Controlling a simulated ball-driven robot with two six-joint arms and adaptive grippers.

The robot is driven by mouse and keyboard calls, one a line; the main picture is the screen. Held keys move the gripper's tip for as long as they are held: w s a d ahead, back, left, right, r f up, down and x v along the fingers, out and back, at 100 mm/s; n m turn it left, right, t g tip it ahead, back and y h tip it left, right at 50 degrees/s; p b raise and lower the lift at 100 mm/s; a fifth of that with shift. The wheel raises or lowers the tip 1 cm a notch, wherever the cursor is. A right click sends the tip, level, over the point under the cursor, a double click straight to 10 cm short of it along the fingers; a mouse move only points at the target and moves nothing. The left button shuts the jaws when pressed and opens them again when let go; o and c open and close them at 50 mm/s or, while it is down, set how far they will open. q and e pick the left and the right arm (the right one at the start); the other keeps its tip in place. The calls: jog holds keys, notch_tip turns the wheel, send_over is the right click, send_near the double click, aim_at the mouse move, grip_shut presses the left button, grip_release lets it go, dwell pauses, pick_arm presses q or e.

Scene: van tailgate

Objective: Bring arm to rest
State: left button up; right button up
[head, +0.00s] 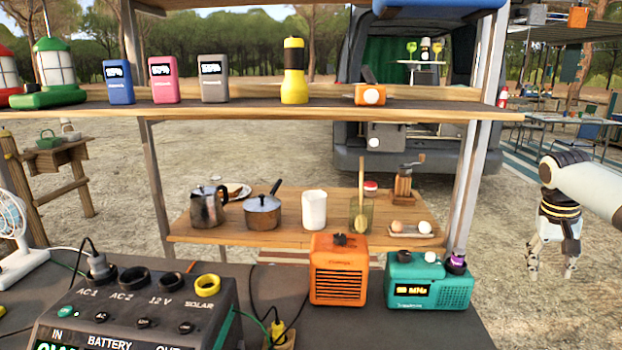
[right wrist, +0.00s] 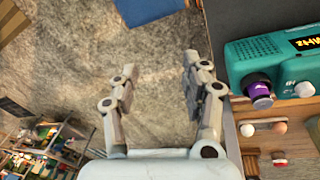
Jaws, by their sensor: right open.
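My right gripper (head: 550,266) hangs at the right side of the head view, its fingers pointing down, to the right of the shelf post and the teal radio. It is open and empty. In the right wrist view its two fingers (right wrist: 160,90) stand apart over bare ground, with nothing between them. The teal radio (right wrist: 270,60) shows to the right of the fingers there, apart from them; in the head view the radio (head: 428,280) stands at the right end of the dark counter. My left gripper is not in view.
An orange heater (head: 338,270) and a power station (head: 140,310) stand on the dark counter. The upper shelf (head: 250,112) holds lanterns, power banks and a yellow torch. A lower wooden table (head: 285,220) holds a kettle, a pot and a mug. Ground around my right gripper is clear.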

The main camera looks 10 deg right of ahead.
jog(key=s+d+f+n+h, duration=0.1)
jog(key=s+d+f+n, duration=0.15)
jog(key=s+f, duration=0.6)
jog(key=s+d+f+n+h, duration=0.15)
jog(key=s+d+f, duration=0.25)
jog(key=s+f, duration=0.4)
jog(key=s+d+f+n+t+h, duration=0.1)
jog(key=s+d+f+n, duration=0.3)
jog(key=s, duration=0.8)
jog(key=s+a+f+n+t+h, duration=0.1)
jog(key=s+f+n, duration=0.1)
jog(key=s+f, duration=0.75)
jog(key=s+a+f+m+y, duration=0.1)
jog(key=s+a+f+y, duration=0.2)
jog(key=a, duration=1)
jog(key=s+a+f+y, duration=0.15)
jog(key=a+f, duration=0.25)
jog(key=a, duration=0.9)
jog(key=s+a+f+m+y, duration=0.1)
jog(key=s+a+f+y, duration=0.2)
jog(key=a, duration=1)
notch_tip(320, 180, down, 13)
jog(key=s+g+h+b, duration=0.1)
jog(key=b, duration=1.1)
jog(key=shift+s+a, duration=0.15)
